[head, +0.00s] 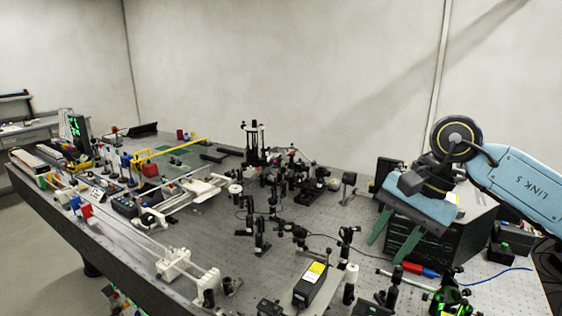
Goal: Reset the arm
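My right arm comes in from the right, with its light-blue link marked "LINK 5". My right gripper (384,251) hangs over the right part of the optical bench, its two green fingers pointing down and spread apart. Nothing shows between the fingers. The gripper is in front of a black box-shaped instrument (432,246); I cannot tell how close they are. My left arm and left gripper are not in view.
The perforated bench (222,236) is crowded with posts and optical mounts. A black box with a yellow label (311,284) stands at the front. White rail assemblies (172,262) and a yellow bar (172,149) lie left. A red-and-blue tool (420,269) lies near the gripper.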

